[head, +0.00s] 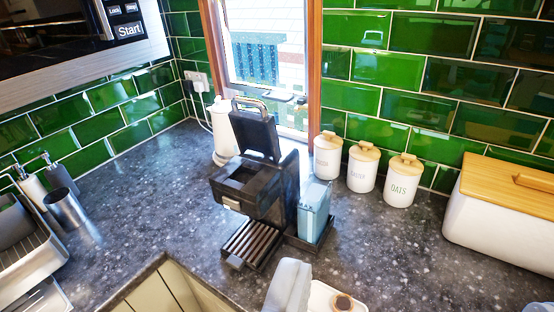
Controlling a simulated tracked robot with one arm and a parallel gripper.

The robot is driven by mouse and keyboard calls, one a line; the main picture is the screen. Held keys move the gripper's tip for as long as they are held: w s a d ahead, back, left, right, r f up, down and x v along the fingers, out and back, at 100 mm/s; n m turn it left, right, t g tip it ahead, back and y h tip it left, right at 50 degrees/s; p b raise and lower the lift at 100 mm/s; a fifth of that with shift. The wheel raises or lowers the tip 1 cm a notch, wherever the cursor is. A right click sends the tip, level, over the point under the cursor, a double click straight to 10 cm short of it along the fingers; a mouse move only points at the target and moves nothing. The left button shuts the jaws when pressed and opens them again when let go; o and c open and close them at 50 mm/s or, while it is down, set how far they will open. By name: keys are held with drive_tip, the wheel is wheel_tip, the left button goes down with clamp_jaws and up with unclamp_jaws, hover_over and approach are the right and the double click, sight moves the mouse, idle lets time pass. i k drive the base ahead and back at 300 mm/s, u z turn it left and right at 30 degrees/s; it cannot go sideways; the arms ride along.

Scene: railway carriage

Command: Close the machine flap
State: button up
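The dark coffee machine (265,195) stands on the speckled counter in the corner, in front of the window. Its flap (255,132) is raised, standing up at the top with a metal handle (250,104) at its upper edge. The dark opening below the flap shows. A slatted drip tray (250,243) is at the machine's base, and a blue-grey tank (314,211) is at its right side. My gripper (290,286) shows as pale parts at the bottom edge, nearer than the machine and apart from the flap. Its fingertips cannot be made out clearly.
A white kettle (222,130) stands behind the machine. Three white canisters with wooden lids (362,165) and a bread bin (503,205) are to the right. A metal cup (66,208), dispensers and a dish rack (25,255) are left. The counter between cup and machine is clear.

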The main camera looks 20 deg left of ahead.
sight(254, 130)
drive_tip(key=u, duration=0.3)
drive_tip(key=i, duration=0.85)
drive_tip(key=z, duration=0.15)
